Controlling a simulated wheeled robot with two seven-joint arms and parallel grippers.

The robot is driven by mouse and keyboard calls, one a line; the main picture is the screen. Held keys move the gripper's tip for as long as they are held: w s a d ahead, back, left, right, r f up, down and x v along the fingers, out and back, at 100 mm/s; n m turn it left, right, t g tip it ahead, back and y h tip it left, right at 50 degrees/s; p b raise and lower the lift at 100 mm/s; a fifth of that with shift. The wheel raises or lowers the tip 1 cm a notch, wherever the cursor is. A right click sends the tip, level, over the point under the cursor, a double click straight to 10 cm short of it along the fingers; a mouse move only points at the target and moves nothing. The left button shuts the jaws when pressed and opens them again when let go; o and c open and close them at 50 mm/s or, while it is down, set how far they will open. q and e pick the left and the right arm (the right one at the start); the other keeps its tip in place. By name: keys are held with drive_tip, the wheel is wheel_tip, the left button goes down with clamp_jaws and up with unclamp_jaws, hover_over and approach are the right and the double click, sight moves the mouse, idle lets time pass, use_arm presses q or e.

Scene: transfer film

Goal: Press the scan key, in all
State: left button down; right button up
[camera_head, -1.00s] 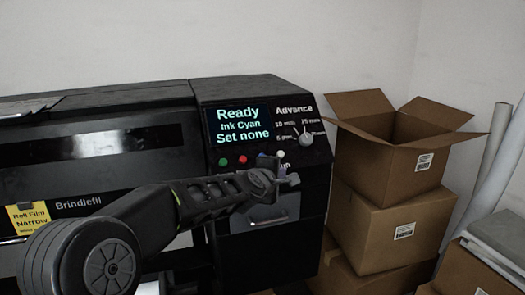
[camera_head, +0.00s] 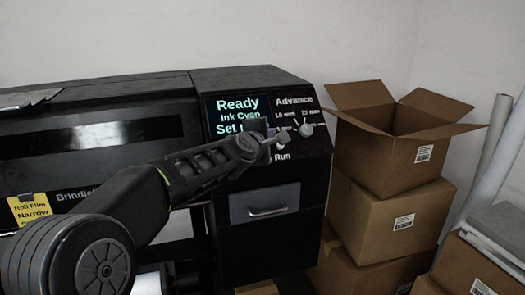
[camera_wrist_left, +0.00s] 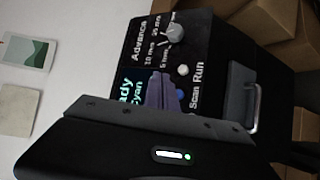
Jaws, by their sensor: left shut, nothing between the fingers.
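The control panel (camera_head: 313,165) on the black printer has a white key (camera_head: 280,144) above the label Run. In the left wrist view that white key (camera_wrist_left: 183,70) is clear beside the Run label. My left gripper (camera_head: 281,137) is shut and empty, in front of the panel between the screen and the dial. In the wrist view its fingers (camera_wrist_left: 163,91) overlap the panel near the Scan label; I cannot tell whether they touch it.
The lit screen (camera_head: 237,105) reads Ready, Ink Cyan, its last line partly covered by my gripper. The Advance dial (camera_head: 305,130) is just right of my fingertips. A drawer with a handle (camera_head: 267,210) is below. Stacked cardboard boxes (camera_head: 385,225) stand to the right.

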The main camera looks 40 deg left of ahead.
use_arm(q)
drive_tip(key=w+a+f+b, duration=0.3)
drive_tip(key=a+f, duration=0.1)
drive_tip(key=f, duration=0.1)
drive_tip(key=shift+a, duration=0.1)
drive_tip(key=shift+f+b, duration=0.2)
drive_tip(key=shift+b, duration=0.1)
idle(1.9)
drive_tip(key=shift+w+a+f, duration=0.15)
drive_tip(key=shift+a+f, duration=0.05)
drive_tip(key=shift+a, duration=0.05)
drive_tip(key=shift+w+a+f+b, duration=0.15)
drive_tip(key=shift+a+f+b, duration=0.1)
drive_tip(key=shift+f+b, duration=0.15)
idle(0.8)
drive_tip(key=shift+r, duration=0.15)
drive_tip(key=shift+s+d+r+p, duration=0.4)
drive_tip(key=shift+d+r, duration=0.1)
drive_tip(key=shift+r, duration=0.1)
idle(0.4)
